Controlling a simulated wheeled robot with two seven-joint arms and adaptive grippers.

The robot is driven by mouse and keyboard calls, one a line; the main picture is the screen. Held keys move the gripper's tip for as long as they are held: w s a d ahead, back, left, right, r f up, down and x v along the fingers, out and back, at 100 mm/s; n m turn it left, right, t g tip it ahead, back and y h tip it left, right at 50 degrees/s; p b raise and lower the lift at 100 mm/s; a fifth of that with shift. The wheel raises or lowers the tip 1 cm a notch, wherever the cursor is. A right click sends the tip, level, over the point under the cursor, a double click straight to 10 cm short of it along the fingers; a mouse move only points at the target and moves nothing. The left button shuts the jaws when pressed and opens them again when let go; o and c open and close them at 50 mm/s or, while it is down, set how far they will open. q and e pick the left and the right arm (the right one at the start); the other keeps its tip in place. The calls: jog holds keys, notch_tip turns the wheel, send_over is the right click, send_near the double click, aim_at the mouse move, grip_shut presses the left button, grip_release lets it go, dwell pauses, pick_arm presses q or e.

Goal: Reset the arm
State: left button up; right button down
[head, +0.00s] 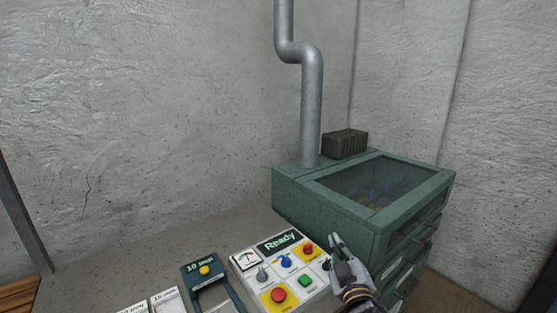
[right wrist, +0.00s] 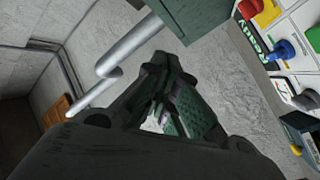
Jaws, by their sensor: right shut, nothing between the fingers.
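My right gripper (head: 336,243) is shut and empty. In the head view it is at the right edge of the white control panel (head: 262,278), above or beside it; I cannot tell whether it touches. In the right wrist view, the closed fingers (right wrist: 163,68) fill the middle. The panel has a display reading "Ready" (head: 279,241), a gauge, red buttons on yellow, a blue knob (head: 285,260) and a green button (head: 306,281). The panel also shows at the top right of the right wrist view (right wrist: 296,62). My left gripper is not in view.
A green cabinet (head: 290,196) with a glass-topped lid (head: 375,185) and drawers stands right of the panel. A grey pipe (head: 312,100) rises behind it. A dark device reading "10 pluqs" (head: 203,272) and white labelled boxes (head: 165,301) lie left on the grey tabletop (head: 150,248).

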jog(key=s+d+f+m+g+h, duration=0.1)
jog(key=s+d+f+m+g, duration=0.2)
jog(key=s+f+g, duration=0.5)
jog(key=s+d+f+m+g+h, duration=0.1)
jog(key=s+d+f+m+g, duration=0.2)
jog(key=s+f, duration=0.7)
jog(key=s+f+g+y, duration=0.2)
jog(key=s+f+g, duration=0.2)
jog(key=s+f, duration=0.35)
notch_tip(320, 180, down, 33)
jog(key=s+d+g, duration=0.1)
jog(key=s+d, duration=0.1)
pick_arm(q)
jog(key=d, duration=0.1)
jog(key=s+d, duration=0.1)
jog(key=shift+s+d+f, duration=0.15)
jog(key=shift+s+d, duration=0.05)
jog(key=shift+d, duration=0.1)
pick_arm(e)
jog(key=s+d+f, duration=0.3)
jog(key=s+f, duration=0.6)
jog(key=s, duration=0.1)
jog(key=s+d+f+g+h, duration=0.1)
jog(key=s+d+f, duration=0.2)
jog(key=s+f, duration=0.7)
jog(key=shift+s+f+n, duration=0.3)
jog(key=shift+s+n, duration=0.1)
jog(key=shift+s, duration=0.15)
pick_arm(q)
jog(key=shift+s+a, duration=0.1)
